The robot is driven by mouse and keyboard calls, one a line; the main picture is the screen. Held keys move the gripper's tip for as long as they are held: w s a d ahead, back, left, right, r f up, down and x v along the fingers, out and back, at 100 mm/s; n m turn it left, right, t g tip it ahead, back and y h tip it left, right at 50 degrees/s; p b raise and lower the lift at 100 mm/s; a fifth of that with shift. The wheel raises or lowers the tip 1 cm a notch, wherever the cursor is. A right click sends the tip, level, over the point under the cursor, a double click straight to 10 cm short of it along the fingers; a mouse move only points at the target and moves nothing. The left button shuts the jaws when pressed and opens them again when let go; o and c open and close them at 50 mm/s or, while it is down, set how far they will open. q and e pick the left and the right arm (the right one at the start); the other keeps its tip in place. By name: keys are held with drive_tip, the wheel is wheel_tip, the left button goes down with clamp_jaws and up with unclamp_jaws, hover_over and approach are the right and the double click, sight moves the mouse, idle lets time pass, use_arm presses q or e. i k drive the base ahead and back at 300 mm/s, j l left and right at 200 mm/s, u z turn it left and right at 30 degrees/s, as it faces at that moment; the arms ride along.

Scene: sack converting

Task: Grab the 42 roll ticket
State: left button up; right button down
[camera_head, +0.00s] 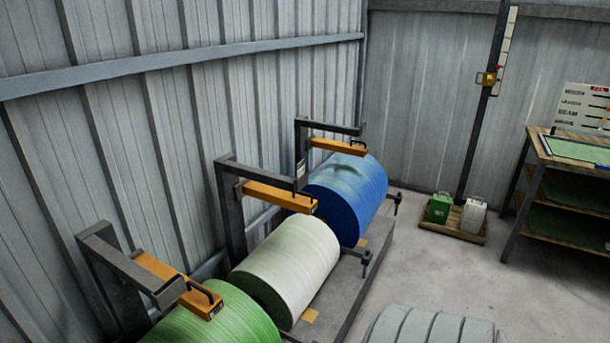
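No ticket marked 42 can be read in this view. A green roll (215,322) is cut off by the bottom edge. Neither of my grippers is in view.
Dark brackets with orange bars (278,195) stand over the rolls against the corrugated wall. A green can (439,208) and a white can (473,217) stand on a tray. A wooden bench (540,150) is at right. A pale ribbed object (430,327) is at the bottom. Floor between is clear.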

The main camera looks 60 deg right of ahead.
sight(300, 166)
drive_tip(key=z, duration=1.85)
